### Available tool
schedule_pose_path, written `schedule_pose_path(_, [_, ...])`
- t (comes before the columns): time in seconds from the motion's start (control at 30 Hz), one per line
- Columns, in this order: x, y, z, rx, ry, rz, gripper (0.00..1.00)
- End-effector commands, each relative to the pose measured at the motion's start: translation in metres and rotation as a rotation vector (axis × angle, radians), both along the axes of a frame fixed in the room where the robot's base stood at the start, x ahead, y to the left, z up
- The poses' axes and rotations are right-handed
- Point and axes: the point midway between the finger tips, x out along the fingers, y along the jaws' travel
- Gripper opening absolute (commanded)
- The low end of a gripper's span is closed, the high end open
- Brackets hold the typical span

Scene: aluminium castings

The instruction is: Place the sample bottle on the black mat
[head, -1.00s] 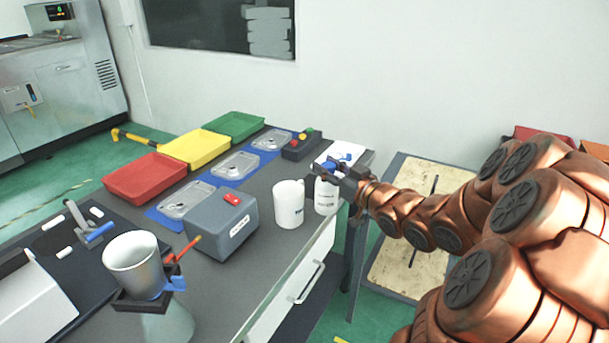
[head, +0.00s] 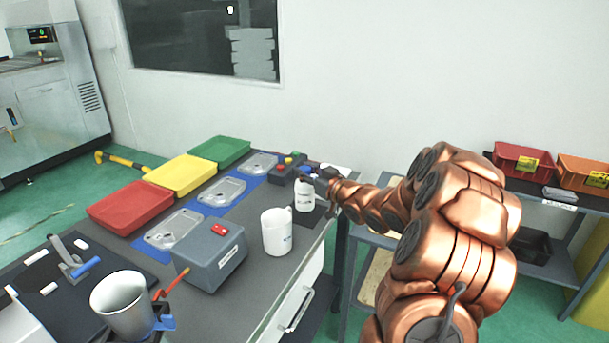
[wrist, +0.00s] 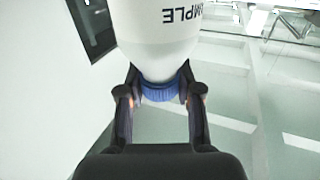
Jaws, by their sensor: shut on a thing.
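The sample bottle (head: 304,198) is white with dark lettering and stands upright at the right end of the bench. In the wrist view the bottle (wrist: 158,35) shows "MPLE" lettering and a blue cap (wrist: 160,92). My gripper (head: 312,178) is shut on the bottle at its cap end, with one finger on each side in the wrist view (wrist: 160,85). A black mat (head: 316,217) lies under and around the bottle's base in the head view. I cannot tell whether the base touches it.
A white mug (head: 277,235) stands just left of the bottle, beside a grey box (head: 208,258). A button box (head: 285,172) is behind. Red (head: 130,208), yellow (head: 182,175) and green (head: 220,151) trays line the far side. A shelf rack (head: 560,200) stands right.

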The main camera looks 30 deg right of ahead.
Motion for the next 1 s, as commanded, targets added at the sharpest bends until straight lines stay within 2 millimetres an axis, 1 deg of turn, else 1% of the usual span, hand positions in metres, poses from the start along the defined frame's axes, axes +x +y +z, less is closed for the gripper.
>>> schedule_pose_path(0.03, [0.007, -0.003, 0.001, 0.000, -0.001, 0.000, 0.00])
schedule_pose_path(0.1, [0.015, -0.007, 0.000, -0.001, -0.001, 0.000, 0.00])
schedule_pose_path(0.3, [0.025, -0.012, -0.002, 0.001, 0.000, -0.001, 0.00])
schedule_pose_path(0.43, [0.026, -0.012, -0.010, 0.003, 0.000, -0.001, 0.00])
schedule_pose_path(0.6, [0.026, -0.013, -0.030, 0.004, 0.004, -0.002, 0.00])
schedule_pose_path(0.7, [0.026, -0.013, -0.036, 0.003, 0.002, -0.002, 0.00])
schedule_pose_path(1.0, [0.025, -0.013, -0.038, 0.000, 0.000, -0.002, 0.00])
